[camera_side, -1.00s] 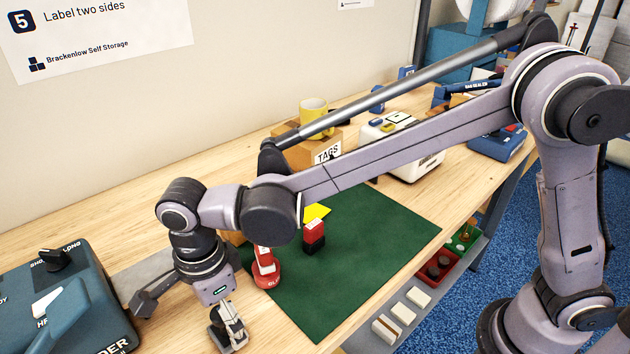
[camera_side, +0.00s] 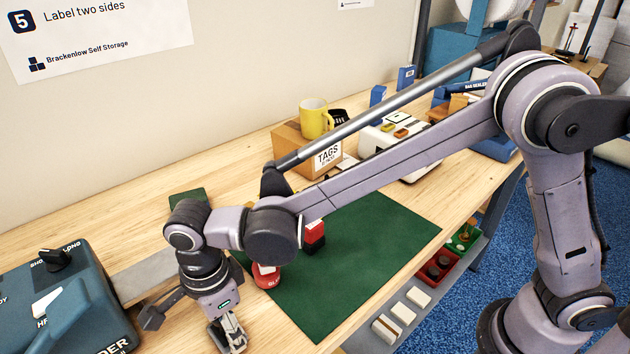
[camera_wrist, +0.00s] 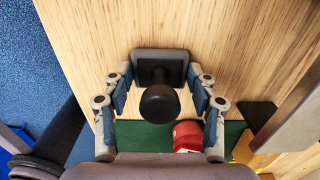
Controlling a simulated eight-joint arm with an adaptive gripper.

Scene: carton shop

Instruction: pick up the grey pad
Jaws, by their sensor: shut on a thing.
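The grey pad (camera_wrist: 143,59) is a dark grey rectangular block with a round black knob (camera_wrist: 160,103) on it. In the wrist view it sits between the two fingertips of my gripper (camera_wrist: 160,78), which press on its left and right sides. In the side view my gripper (camera_side: 228,334) points down at the front left, close to the wooden bench, near the bottom of the picture. The pad is hard to make out there. I cannot tell whether it touches the bench.
A green mat (camera_side: 350,270) lies to the right, with a red pot (camera_side: 267,277) and a red and black block (camera_side: 314,235) on it. A teal machine (camera_side: 60,300) stands at left. A carton (camera_side: 300,148) with a yellow mug (camera_side: 316,118) stands behind. The bench's front edge is close.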

